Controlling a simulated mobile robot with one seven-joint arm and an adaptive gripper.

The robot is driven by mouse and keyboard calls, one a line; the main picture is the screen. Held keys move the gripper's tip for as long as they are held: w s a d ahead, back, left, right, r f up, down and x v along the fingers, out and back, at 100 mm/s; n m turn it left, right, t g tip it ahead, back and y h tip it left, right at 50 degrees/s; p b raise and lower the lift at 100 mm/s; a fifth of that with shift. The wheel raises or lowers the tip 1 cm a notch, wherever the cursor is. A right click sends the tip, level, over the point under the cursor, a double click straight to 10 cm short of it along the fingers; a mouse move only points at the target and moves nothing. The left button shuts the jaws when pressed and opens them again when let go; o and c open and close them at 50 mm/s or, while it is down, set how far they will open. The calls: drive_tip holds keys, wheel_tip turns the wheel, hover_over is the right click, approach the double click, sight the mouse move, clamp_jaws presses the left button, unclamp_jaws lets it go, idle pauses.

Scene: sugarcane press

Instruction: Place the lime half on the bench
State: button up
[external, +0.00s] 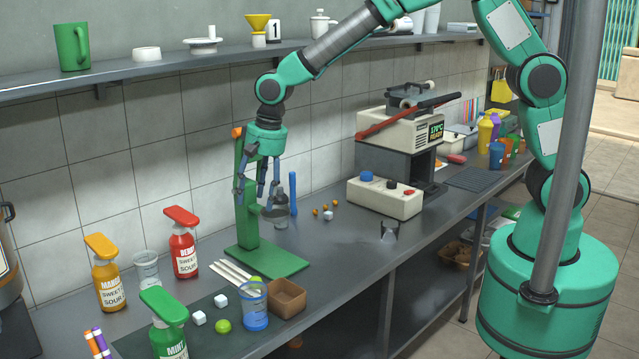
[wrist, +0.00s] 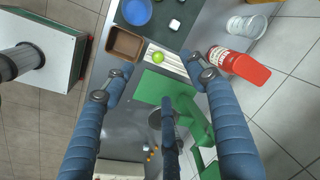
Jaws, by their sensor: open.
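A round green piece that looks like the lime half (wrist: 158,57) lies by the white straws, beside the brown box, in the wrist view. In the external view that spot is mostly hidden behind the blue cup. A green ball, a lime (external: 222,325), lies on the dark mat near the white cubes. My gripper (external: 258,195) has its fingers spread and empty, high above the grey metal bench (external: 335,262), by the green press stand (external: 245,215). In the wrist view my gripper (wrist: 160,72) has the green piece between its fingertips in the picture, but well below them.
The brown box (external: 288,298) and blue cup (external: 254,312) stand close to the straws (external: 235,275). Sauce bottles, including the red one (external: 183,250), line the wall side. The tall green stand is close to my fingers. The bench's front middle is clear.

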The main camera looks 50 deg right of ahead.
drive_tip(key=s+a+f+m+g+b, duration=0.1)
drive_tip(key=s+a+f, duration=0.1)
drive_tip(key=a+f, duration=1.2)
wheel_tip(320, 180, down, 3)
drive_tip(key=shift+s+a+f, duration=0.1)
drive_tip(key=shift+s+a, duration=0.1)
drive_tip(key=shift+s, duration=0.1)
drive_tip(key=shift+f, duration=0.1)
drive_tip(key=b, duration=0.1)
hover_over(223, 322)
drive_tip(key=shift+s+d+f, duration=0.15)
drive_tip(key=shift+f, duration=2)
drive_tip(key=shift+s+d+f, duration=0.1)
drive_tip(key=shift+s+f, duration=0.05)
drive_tip(key=shift+f, duration=1.95)
drive_tip(key=shift+f, duration=0.1)
drive_tip(key=shift+w+a+f+b, duration=0.1)
drive_tip(key=shift+w+f+b, duration=0.05)
drive_tip(key=shift+f, duration=1.1)
drive_tip(key=shift+w+a+f+b, duration=0.1)
drive_tip(key=shift+f+b, duration=0.05)
drive_tip(key=shift+f, duration=1.05)
drive_tip(key=c, duration=1.1)
